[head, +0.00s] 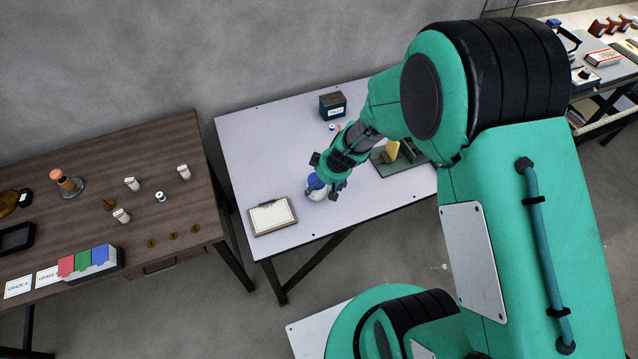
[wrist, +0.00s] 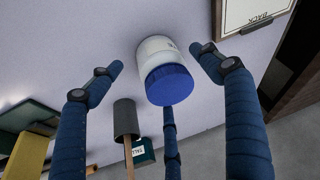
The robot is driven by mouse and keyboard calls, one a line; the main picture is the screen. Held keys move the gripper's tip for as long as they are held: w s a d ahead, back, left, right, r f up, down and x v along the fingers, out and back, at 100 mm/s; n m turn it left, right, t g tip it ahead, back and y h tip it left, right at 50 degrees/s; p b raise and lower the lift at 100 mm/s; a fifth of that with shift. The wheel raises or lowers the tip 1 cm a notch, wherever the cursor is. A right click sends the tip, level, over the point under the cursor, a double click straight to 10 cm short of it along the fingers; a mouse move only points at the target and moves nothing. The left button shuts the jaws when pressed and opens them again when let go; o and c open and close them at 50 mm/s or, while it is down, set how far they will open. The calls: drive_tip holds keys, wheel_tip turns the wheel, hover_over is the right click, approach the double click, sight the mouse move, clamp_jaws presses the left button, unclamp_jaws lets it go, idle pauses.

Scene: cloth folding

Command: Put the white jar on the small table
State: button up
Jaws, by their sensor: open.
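The white jar (head: 317,194) with a blue lid stands on the pale grey table (head: 262,130), near the clipboard. In the wrist view the white jar (wrist: 152,47) shows large, its blue lid (wrist: 168,84) towards the camera. My gripper (head: 327,177) is over the jar from above, partly hiding it in the head view. In the wrist view my gripper (wrist: 157,62) is open, its blue fingers spread on different sides of the jar. I cannot tell whether any finger touches it. Which table is the small one is not clear from the views.
A clipboard (head: 271,216) lies left of the jar. A dark green box (head: 333,106) stands behind it, and a green fixture with a yellow part (head: 393,151) is to the right. A brown table (head: 95,205) with several small items stands left, across a gap.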

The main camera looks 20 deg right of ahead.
drive_tip(key=p+v, duration=0.2)
drive_tip(key=v, duration=0.7)
idle(0.4)
drive_tip(key=s+a+r+m, duration=0.1)
drive_tip(key=s+a+r, duration=0.15)
drive_tip(key=r, duration=0.85)
drive_tip(key=s+a+r, duration=0.2)
drive_tip(key=a+r, duration=0.1)
drive_tip(key=r, duration=0.8)
drive_tip(key=s+r+m+t+h, duration=0.1)
drive_tip(key=s+r+m, duration=0.2)
drive_tip(key=s+r, duration=1.2)
drive_tip(key=shift+s+d+r+t+h, duration=0.2)
drive_tip(key=shift+s+t+h, duration=0.1)
drive_tip(key=shift+s, duration=0.45)
